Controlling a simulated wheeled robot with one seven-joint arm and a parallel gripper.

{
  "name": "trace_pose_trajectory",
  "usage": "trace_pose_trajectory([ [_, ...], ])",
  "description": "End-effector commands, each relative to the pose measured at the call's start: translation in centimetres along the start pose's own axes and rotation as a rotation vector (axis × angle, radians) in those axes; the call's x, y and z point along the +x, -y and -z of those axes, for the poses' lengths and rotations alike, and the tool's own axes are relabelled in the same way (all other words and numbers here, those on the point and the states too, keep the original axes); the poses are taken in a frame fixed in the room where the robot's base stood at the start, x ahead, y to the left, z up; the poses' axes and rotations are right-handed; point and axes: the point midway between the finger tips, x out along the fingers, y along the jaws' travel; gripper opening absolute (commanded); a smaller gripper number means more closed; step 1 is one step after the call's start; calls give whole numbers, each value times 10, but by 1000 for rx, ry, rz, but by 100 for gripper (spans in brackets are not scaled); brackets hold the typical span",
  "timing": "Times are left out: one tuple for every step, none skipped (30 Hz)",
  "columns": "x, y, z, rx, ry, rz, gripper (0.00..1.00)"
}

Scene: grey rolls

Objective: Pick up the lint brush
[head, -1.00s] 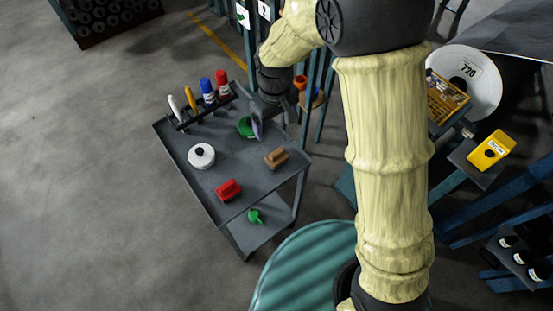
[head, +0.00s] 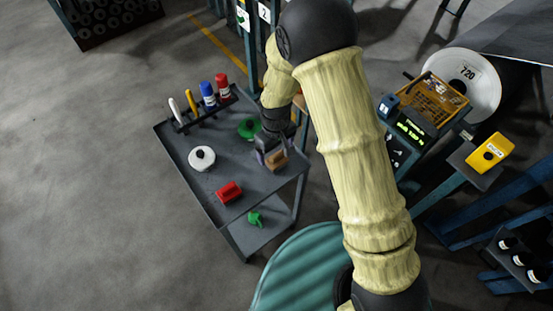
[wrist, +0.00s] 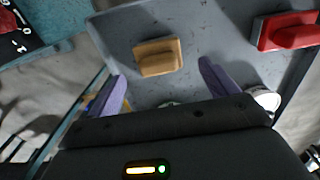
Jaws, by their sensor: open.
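A tan wooden block with a raised grip, which looks like the lint brush (head: 277,160), lies on the grey cart top (head: 222,170) near its right edge. In the wrist view the lint brush (wrist: 158,57) lies ahead of and between my two purple fingers, with no finger seen touching it. My gripper (head: 267,155) is open and empty, above the cart just beside the brush; in the wrist view my gripper (wrist: 162,72) shows its fingers wide apart. My gripper partly covers the brush in the head view.
A red block with a grip (head: 229,192) and a white round lidded item (head: 201,158) lie nearby on the cart. A green round item (head: 249,128) is behind my gripper. Bottles and markers stand in a rack at the back. A green item (head: 255,219) is on the lower shelf.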

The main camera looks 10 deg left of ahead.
Motion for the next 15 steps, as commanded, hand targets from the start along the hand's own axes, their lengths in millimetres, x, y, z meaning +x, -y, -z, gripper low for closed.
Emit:
trace_pose_trajectory([
  [0,0,0,0,-1,0,85],
  [0,0,0,0,-1,0,85],
  [0,0,0,0,-1,0,85],
  [0,0,0,0,-1,0,85],
  [0,0,0,0,-1,0,85],
  [0,0,0,0,-1,0,85],
  [0,0,0,0,-1,0,85],
  [0,0,0,0,-1,0,85],
  [1,0,0,0,0,0,85],
  [2,0,0,0,0,0,85],
  [4,0,0,0,1,0,85],
  [7,0,-1,0,2,0,85],
  [10,-1,-2,0,3,1,85],
  [14,-1,-2,0,3,1,85],
  [18,-1,-3,0,3,1,85],
])
